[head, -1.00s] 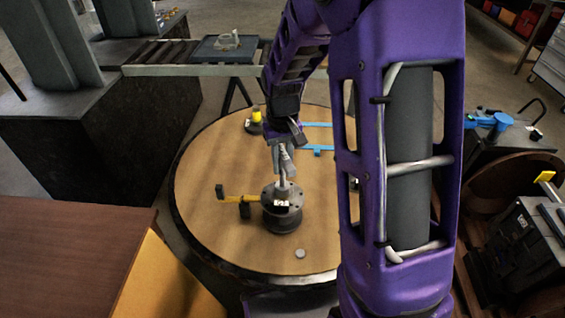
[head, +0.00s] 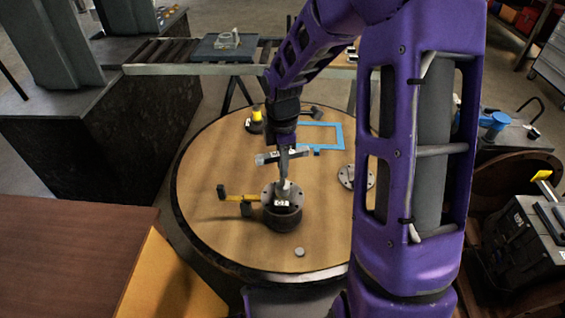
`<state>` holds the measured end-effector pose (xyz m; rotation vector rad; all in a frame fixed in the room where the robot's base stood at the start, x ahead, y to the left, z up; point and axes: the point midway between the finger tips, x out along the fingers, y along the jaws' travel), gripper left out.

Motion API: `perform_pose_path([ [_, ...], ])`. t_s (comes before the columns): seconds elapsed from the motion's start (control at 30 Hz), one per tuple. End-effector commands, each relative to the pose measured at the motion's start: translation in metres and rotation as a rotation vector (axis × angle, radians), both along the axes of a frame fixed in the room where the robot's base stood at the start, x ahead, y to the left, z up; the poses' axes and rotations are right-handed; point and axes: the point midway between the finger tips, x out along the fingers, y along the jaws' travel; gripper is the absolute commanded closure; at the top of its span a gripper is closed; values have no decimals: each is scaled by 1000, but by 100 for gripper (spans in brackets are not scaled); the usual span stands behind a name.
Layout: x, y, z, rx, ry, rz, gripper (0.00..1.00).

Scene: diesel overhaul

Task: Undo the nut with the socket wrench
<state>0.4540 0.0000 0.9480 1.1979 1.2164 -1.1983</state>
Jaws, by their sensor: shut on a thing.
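My gripper (head: 285,151) is above the round table (head: 215,235), over a dark flanged round part (head: 283,218). It is shut on what looks like the socket wrench (head: 284,170), a grey tool whose lower end points down to the middle of the flange. A pale bar crosses sideways at the gripper; I cannot tell whether it is wrench handle or gripper. The nut cannot be made out, and whether the socket is seated on it is too small to tell.
A yellow bar with black ends (head: 236,198) is left of the flanged part. A blue square outline (head: 341,135), a flat grey flange (head: 347,177), a yellow-topped part (head: 256,117) and a small silver disc (head: 299,252) are on the table.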

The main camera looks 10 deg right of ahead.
Motion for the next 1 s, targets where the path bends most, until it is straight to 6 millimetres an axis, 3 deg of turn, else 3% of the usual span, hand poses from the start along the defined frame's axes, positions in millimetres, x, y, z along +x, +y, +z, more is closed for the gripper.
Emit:
perform_pose_path([
  [0.2, 0, 0, 1, 1, -1, 321, 100],
  [0.33, 0, 0, 1, 0, -1, 447, 100],
  [0.67, 0, 0, 1, 0, -1, 479, 100],
  [1.0, 0, 0, 16, -1, -1, 470, 100],
])
